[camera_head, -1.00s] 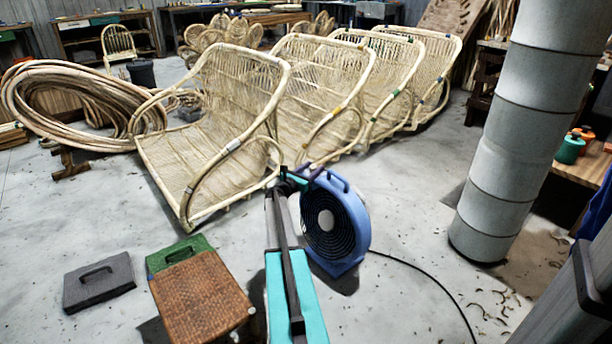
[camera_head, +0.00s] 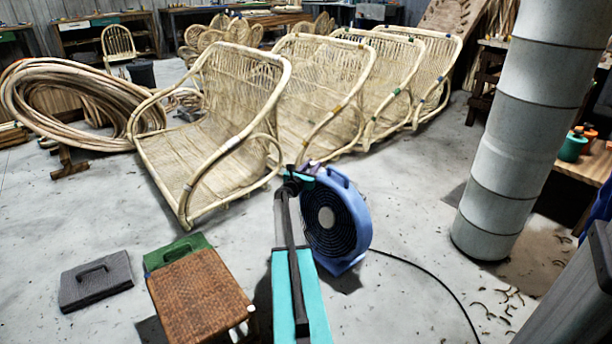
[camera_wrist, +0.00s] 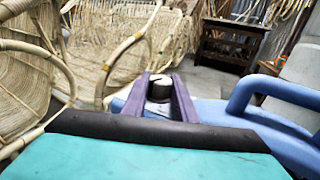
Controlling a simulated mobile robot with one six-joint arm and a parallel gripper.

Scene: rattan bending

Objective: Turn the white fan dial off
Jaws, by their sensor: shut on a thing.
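The blue fan (camera_head: 357,212) stands on the floor in the middle of the head view, its round dark grille facing me and to the left. In the wrist view its blue housing (camera_wrist: 228,112) and carry handle fill the right side. The fan dial (camera_wrist: 161,88), a short dark knob with a whitish top, stands on the housing. My gripper (camera_wrist: 163,80) has its two purple fingers on either side of the dial and is shut on it. In the head view my gripper (camera_head: 312,170) is at the fan's top left edge, and the dial is hidden there.
Several rattan chairs (camera_head: 212,130) stand close behind and left of the fan. A thick grey column (camera_head: 510,150) is at the right. A dark cable (camera_head: 430,272) runs from the fan across the floor. A woven stool (camera_head: 197,295) stands front left.

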